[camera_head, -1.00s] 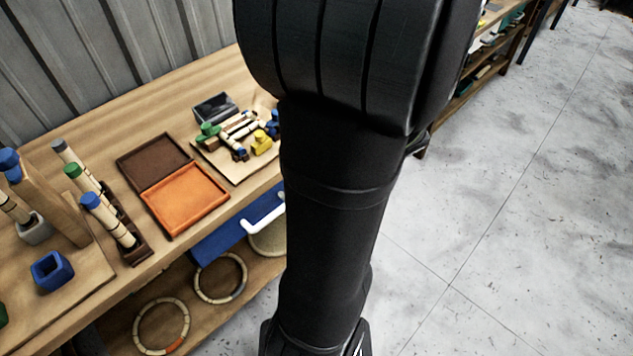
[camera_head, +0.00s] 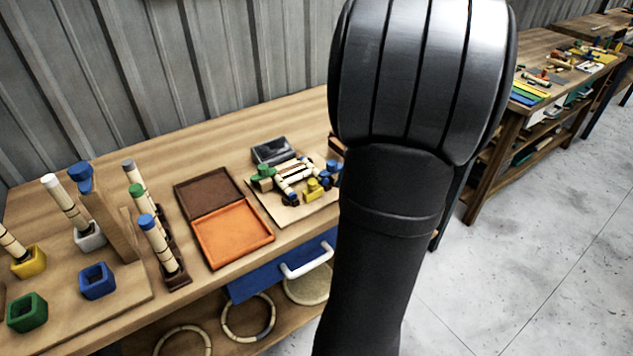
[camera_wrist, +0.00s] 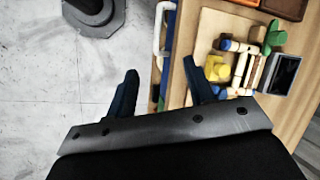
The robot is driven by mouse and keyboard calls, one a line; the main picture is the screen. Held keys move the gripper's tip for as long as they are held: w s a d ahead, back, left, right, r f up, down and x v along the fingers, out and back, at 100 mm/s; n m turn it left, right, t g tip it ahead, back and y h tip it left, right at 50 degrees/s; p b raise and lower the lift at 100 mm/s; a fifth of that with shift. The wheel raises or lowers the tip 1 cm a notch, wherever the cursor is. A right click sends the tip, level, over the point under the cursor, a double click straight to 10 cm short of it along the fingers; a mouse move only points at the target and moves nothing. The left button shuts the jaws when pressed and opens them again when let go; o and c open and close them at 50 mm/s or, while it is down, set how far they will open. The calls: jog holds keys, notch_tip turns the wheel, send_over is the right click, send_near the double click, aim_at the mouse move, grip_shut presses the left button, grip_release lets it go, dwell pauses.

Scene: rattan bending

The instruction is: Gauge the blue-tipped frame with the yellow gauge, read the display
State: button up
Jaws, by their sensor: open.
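The yellow gauge (camera_head: 313,187) stands on a light wooden board (camera_head: 290,213) at the bench's front edge. It also shows in the wrist view (camera_wrist: 217,69), near my right-hand finger. The frame (camera_head: 297,169) of pale rattan rods lies beside it on the board, with blue and green ends; it also shows in the wrist view (camera_wrist: 243,68). The dark display (camera_head: 272,150) stands behind the board; its reading is too small to tell. My gripper (camera_wrist: 160,85) is open and empty, apart from the gauge. In the head view my arm hides the board's right side.
Upright rattan rods with coloured tips stand in a rack (camera_head: 176,279), beside coloured square holders (camera_head: 97,281). A blue drawer with a white handle (camera_head: 307,260) is below the bench top.

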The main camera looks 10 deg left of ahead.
aim_at(312, 181)
jog(key=w+a+r+n+t+h, duration=0.1)
jog(key=w+a+r+n+h, duration=0.1)
jog(key=w+a+r+n, duration=0.3)
jog(key=w+a+r+n+t+h, duration=0.1)
jog(key=w+a+r+n+h, duration=0.15)
jog(key=w+a, duration=0.4)
notch_tip(312, 181, down, 17)
jog(key=shift+s+a, duration=0.1)
jog(key=shift+s, duration=0.05)
grip_shut()
